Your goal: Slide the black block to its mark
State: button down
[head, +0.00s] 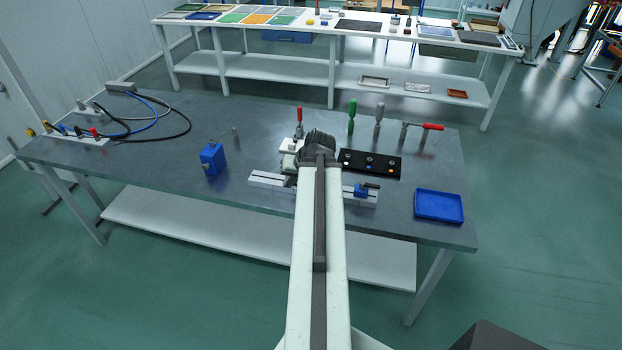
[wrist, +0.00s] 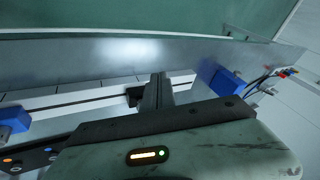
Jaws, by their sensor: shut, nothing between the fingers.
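A pale rail (head: 266,180) lies across the front part of the grey table. In the wrist view the rail (wrist: 85,97) runs from left to upper right, with thin dark lines on the strip beside it. The black block (wrist: 133,96) sits on the rail. My gripper (wrist: 157,88) is shut and empty, just right of the block in the wrist view; whether they touch I cannot tell. In the head view my arm covers the middle of the rail and hides the fingertips. I cannot pick out which line is the mark.
A blue piece (head: 361,190) sits at the rail's right end. A black panel with round buttons (head: 370,163) lies behind it, with upright tools further back. A blue box (head: 212,160) stands left, a blue tray (head: 438,206) right. Cables (head: 150,115) lie far left.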

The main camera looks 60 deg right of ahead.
jog(key=s+d+r+m+t+h, duration=0.1)
jog(key=s+d+r+m+h, duration=0.15)
jog(key=s+d, duration=0.75)
jog(key=shift+y, duration=0.25)
jog(key=b+x, duration=0.3)
jog(key=s+b+x, duration=0.1)
jog(key=b+x, duration=0.2)
jog(key=x, duration=0.1)
jog(key=f+b+x, duration=0.1)
jog(key=b+x, duration=0.2)
jog(key=x, duration=0.1)
jog(key=shift+s+a, duration=0.25)
jog(key=shift+a, duration=0.05)
jog(key=w, duration=0.2)
jog(key=w+a+r+p, duration=0.1)
jog(key=shift+w+a, duration=0.2)
jog(key=shift+w, duration=0.15)
jog(key=shift+w+a+f, duration=0.1)
jog(key=shift+w+a, duration=0.1)
jog(key=shift+w, duration=0.5)
